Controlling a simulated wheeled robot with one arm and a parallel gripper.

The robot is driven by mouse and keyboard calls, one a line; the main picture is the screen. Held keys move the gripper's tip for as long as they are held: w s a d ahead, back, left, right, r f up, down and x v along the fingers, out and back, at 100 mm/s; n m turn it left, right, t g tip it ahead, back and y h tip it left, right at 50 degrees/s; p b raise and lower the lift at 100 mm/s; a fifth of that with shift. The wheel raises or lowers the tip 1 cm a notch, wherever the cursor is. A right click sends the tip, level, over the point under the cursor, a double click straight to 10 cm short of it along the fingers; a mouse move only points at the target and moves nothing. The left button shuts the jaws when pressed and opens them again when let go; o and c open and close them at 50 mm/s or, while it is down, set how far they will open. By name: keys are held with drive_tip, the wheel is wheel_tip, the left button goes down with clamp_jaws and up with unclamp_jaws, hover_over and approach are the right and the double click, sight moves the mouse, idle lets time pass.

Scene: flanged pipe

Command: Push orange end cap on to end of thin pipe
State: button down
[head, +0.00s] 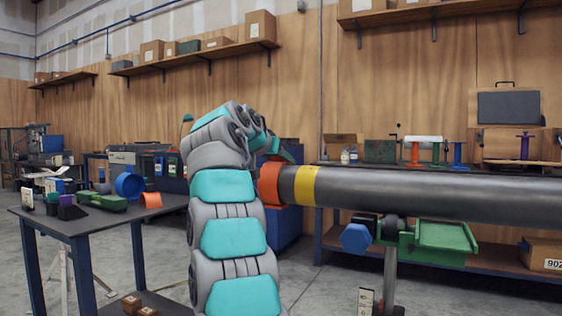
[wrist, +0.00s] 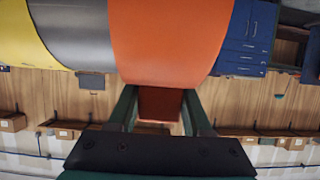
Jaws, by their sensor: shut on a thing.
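The orange end cap (head: 269,186) sits at the left end of the grey pipe (head: 430,190), in line with it. In the wrist view the cap (wrist: 165,40) meets the bare grey pipe surface (wrist: 90,35) with no visible gap. How far it overlaps the pipe end cannot be told. A yellow band (head: 306,186) circles the pipe, with bare grey between it and the cap. My gripper (wrist: 158,108) is shut on an orange tab (wrist: 160,104) of the cap. In the head view my arm partly hides the gripper and the cap.
A green support stand (head: 435,240) with a blue knob (head: 355,238) holds the pipe. A table (head: 85,222) at left carries a blue ring (head: 129,185), an orange part (head: 151,200) and green parts. A workbench with spools stands behind the pipe.

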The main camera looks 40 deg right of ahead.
drive_tip(key=shift+s+d+b, duration=0.35)
drive_tip(key=shift+s+b, duration=0.15)
drive_tip(key=shift+s, duration=0.35)
idle(0.5)
idle(0.3)
drive_tip(key=shift+c, duration=1.3)
unclamp_jaws()
drive_tip(key=shift+r, duration=0.15)
drive_tip(key=shift+r+p, duration=2.9)
